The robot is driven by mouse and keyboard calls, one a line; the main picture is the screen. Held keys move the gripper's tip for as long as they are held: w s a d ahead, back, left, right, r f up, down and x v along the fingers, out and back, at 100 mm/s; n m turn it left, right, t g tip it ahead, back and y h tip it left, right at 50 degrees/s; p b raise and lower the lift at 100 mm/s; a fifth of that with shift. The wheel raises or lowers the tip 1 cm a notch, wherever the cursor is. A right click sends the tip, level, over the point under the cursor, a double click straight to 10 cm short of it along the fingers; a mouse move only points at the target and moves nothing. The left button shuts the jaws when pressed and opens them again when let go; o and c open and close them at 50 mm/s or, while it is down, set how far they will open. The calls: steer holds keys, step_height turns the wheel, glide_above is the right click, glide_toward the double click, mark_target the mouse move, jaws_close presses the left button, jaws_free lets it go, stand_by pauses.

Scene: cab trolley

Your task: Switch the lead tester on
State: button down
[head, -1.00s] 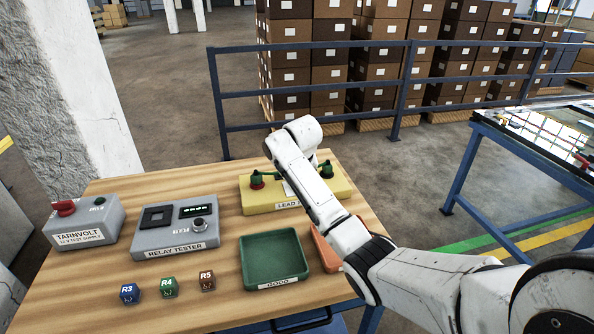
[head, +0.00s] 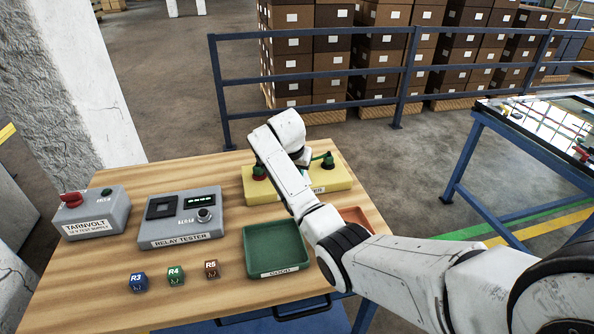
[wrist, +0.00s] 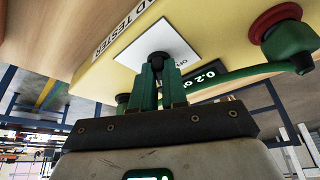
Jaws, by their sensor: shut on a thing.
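The lead tester (head: 335,182) is a yellow box at the back right of the wooden table, partly hidden behind my arm in the head view. In the wrist view its yellow body (wrist: 205,25) appears upside down, with a white plate (wrist: 140,45) carrying a small black knob (wrist: 158,60). My gripper (wrist: 155,76) has its green fingers shut on this knob. A dark display beside the fingers shows light digits, partly covered. A red socket (wrist: 283,17) with a green plug and lead (wrist: 290,42) is at the tester's end. My fingers are hidden in the head view.
A relay tester (head: 181,218), a grey TARNVOLT supply (head: 92,213) with a red knob, and relays R3 (head: 138,282), R4 (head: 176,276) and R5 (head: 212,269) are at left. A green tray (head: 275,248) and an orange tray (head: 357,216) lie in front of the tester.

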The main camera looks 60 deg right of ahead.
steer(key=shift+r, duration=0.1)
steer(key=c, duration=1.2)
jaws_free()
steer(key=shift+o, duration=0.2)
steer(key=v, duration=1)
steer(key=shift+r+b, duration=0.35)
steer(key=shift+b, duration=0.05)
steer(key=shift+a, duration=0.15)
